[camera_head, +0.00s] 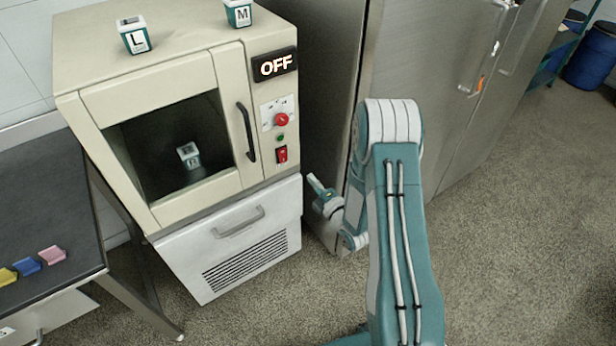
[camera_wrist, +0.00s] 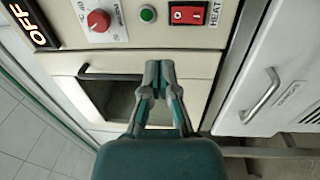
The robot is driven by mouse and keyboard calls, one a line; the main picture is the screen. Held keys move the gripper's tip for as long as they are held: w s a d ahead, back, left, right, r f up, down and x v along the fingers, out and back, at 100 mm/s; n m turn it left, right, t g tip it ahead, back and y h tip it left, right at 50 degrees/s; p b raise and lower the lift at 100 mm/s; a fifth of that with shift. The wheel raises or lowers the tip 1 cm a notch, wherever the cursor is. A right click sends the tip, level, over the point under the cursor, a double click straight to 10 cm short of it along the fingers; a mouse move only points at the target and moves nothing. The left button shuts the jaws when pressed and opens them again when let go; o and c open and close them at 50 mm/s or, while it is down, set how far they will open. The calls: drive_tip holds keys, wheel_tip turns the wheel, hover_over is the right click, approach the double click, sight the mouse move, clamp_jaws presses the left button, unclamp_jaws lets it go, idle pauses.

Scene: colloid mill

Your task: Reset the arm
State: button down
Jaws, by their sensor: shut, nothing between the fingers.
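My gripper (camera_wrist: 158,68) is shut and empty in the wrist view. It points at the front of the beige machine (camera_wrist: 125,60), over its dark handle (camera_wrist: 112,76) and window. In the head view my arm reaches up from the bottom and bends down beside the machine (camera_head: 95,65). The end of the arm (camera_head: 322,195) shows just right of the machine's lower corner. The fingertips are too small there to make out clearly.
The machine's OFF display (camera_head: 274,65), red knob (camera_head: 281,119) and red switch (camera_head: 282,154) face my arm. A steel cabinet (camera_head: 460,75) stands close behind it. A dark table (camera_head: 45,210) with colored blocks is at left. The floor (camera_head: 530,220) at right is clear.

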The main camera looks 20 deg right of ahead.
drive_tip(key=shift+a, duration=0.1)
idle(0.3)
wheel_tip(320, 180, up, 18)
drive_tip(key=s+d+m+g+h, duration=0.1)
drive_tip(key=s+m+g+h, duration=0.1)
drive_tip(key=m+g+h, duration=0.6)
drive_tip(key=s+a+r+m+g, duration=0.1)
drive_tip(key=s+m, duration=0.3)
drive_tip(key=s, duration=0.5)
drive_tip(key=s+a+r+m+g+y, duration=0.1)
drive_tip(key=s+r+m, duration=0.3)
drive_tip(key=s, duration=0.5)
drive_tip(key=s+a+r+m+g+y, duration=0.1)
drive_tip(key=s+a+r+m+g, duration=0.1)
drive_tip(key=s+m, duration=0.3)
drive_tip(key=s+r, duration=0.1)
drive_tip(key=s, duration=0.3)
drive_tip(key=shift+s+m+g, duration=0.3)
drive_tip(key=shift+s, duration=0.05)
